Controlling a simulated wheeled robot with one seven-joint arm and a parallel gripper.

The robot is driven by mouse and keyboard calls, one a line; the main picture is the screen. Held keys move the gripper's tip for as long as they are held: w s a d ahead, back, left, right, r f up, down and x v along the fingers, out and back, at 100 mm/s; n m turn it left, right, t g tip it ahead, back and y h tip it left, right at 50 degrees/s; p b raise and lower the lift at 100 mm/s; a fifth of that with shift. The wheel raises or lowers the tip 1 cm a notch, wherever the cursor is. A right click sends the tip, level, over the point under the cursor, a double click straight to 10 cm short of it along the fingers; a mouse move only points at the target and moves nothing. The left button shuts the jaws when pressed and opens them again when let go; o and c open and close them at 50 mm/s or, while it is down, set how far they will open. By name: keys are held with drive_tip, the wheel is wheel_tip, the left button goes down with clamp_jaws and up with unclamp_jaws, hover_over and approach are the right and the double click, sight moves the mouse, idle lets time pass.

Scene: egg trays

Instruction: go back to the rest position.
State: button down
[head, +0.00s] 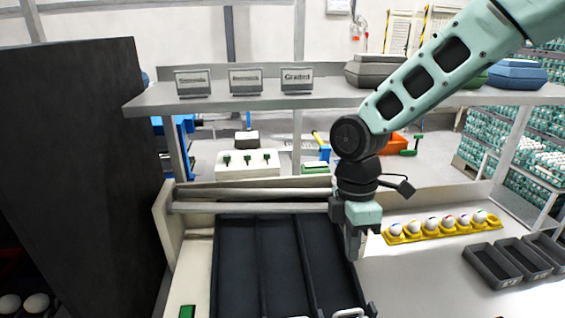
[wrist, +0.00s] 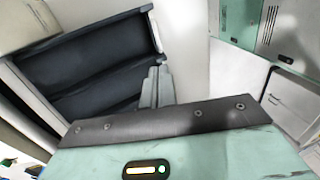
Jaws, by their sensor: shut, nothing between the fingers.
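My gripper (head: 355,245) points down in the head view, over the right edge of a dark tray with long channels (head: 236,262). Its fingers are shut with nothing visible between them. In the wrist view the closed fingers (wrist: 157,88) show beside the dark tray (wrist: 85,62). I cannot tell how high the fingertips are above the tray's edge. My arm comes in from the upper right of the head view, in front of the shelf.
A grey shelf (head: 330,94) with small signs and egg cartons spans the back. A yellow holder (head: 412,238) with several eggs lies right of my gripper, and dark bins (head: 492,268) stand farther right. A tall dark panel (head: 85,160) fills the left. White tabletop (head: 420,285) is clear between.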

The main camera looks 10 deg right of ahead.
drive_tip(key=s+a+f+m+t+b, duration=0.1)
drive_tip(key=s+a+m+b, duration=0.1)
drive_tip(key=s+m, duration=0.3)
drive_tip(key=s+a+f+m+t+b, duration=0.1)
drive_tip(key=s+m+b, duration=0.3)
drive_tip(key=s, duration=0.8)
drive_tip(key=shift+a+m+y, duration=0.3)
drive_tip(key=shift+a+m, duration=0.1)
drive_tip(key=shift+a, duration=0.25)
